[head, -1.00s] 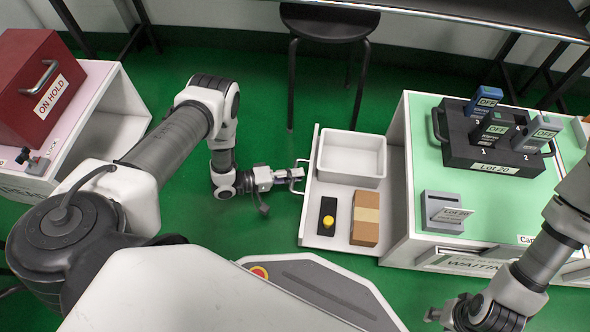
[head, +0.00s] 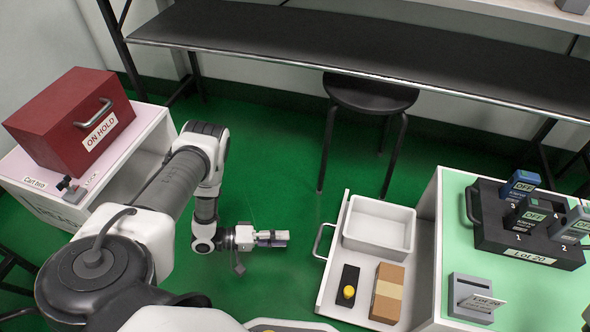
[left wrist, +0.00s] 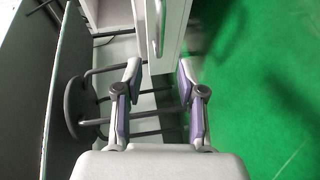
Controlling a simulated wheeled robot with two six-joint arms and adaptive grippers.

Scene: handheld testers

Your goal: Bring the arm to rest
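My left gripper (head: 272,238) hangs over the green floor, just left of the pulled-out drawer (head: 336,292) of the green-topped cart, apart from the drawer handle (head: 322,241). In the left wrist view its two fingers (left wrist: 158,72) stand apart with nothing between them. The drawer handle (left wrist: 158,28) shows beyond the fingertips there. My right gripper is out of view.
A black rack (head: 520,240) with testers and a grey card holder (head: 470,298) stand on the green top. A red ON HOLD box (head: 70,115) sits on the left cart. A black stool (head: 370,95) and a long table (head: 330,50) are behind. Floor between carts is clear.

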